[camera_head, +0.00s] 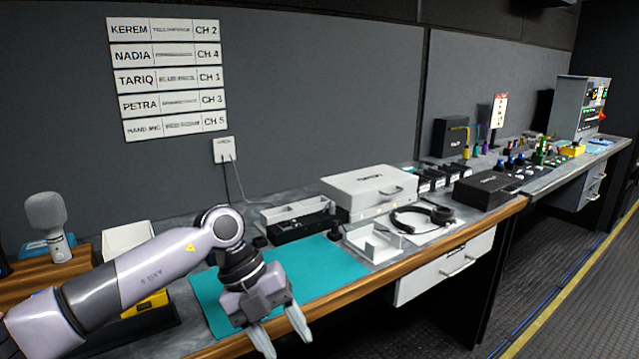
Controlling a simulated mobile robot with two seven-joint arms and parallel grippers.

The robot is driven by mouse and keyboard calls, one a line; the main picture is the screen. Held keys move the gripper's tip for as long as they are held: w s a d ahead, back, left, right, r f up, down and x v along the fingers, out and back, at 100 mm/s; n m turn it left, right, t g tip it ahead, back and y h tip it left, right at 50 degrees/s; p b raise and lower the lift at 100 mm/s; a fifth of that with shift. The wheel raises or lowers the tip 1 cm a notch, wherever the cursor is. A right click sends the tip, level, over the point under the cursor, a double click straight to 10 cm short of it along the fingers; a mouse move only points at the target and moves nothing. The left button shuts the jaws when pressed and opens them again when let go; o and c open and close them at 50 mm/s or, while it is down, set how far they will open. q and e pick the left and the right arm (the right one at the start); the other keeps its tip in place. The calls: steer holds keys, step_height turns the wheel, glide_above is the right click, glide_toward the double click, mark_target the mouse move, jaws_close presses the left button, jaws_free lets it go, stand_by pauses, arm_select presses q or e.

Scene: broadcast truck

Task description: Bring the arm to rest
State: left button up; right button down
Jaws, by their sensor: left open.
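My left arm comes in from the lower left and reaches over the near part of the desk. My left gripper (283,338) is open and empty, its two fingers pointing down at the desk's front edge. It is in front of and partly over the teal mat (333,262). Nothing is between the fingers. My right gripper does not show in the head view.
The wood-edged desk (440,243) runs to the back right. A white case (368,190), headphones (422,218) and a black box (487,188) stand beyond the mat. A grey microphone (52,222) stands at the left. The floor at right is clear.

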arm_select(q)
steer(key=s+d+r+n+t+h+p, duration=0.1)
steer(key=s+d+r+n+h, duration=0.1)
steer(key=s+d+h, duration=0.35)
steer(key=s+d+r+n+t+h, duration=0.1)
steer(key=s+d+n+h, duration=0.1)
steer(key=d+h, duration=0.55)
steer(key=w+a+f+n+t+y+p, duration=0.1)
steer(key=a+f+n+t+y, duration=0.4)
steer(key=a+n+t, duration=0.45)
steer(key=w+a+f+n+t+y, duration=0.1)
steer(key=a+f+n+t+y, duration=0.45)
steer(key=n, duration=0.65)
steer(key=s+a+f+n+g+y+p, duration=0.1)
steer(key=s+a+f+n+g+y, duration=0.3)
steer(key=s+a+f, duration=0.8)
steer(key=s+f+n+y, duration=0.1)
steer(key=s+f+n, duration=0.1)
steer(key=s+f, duration=0.1)
steer(key=shift+a+f+g+y, duration=0.25)
steer(key=shift+a+g+y, duration=0.05)
steer(key=shift+y, duration=0.05)
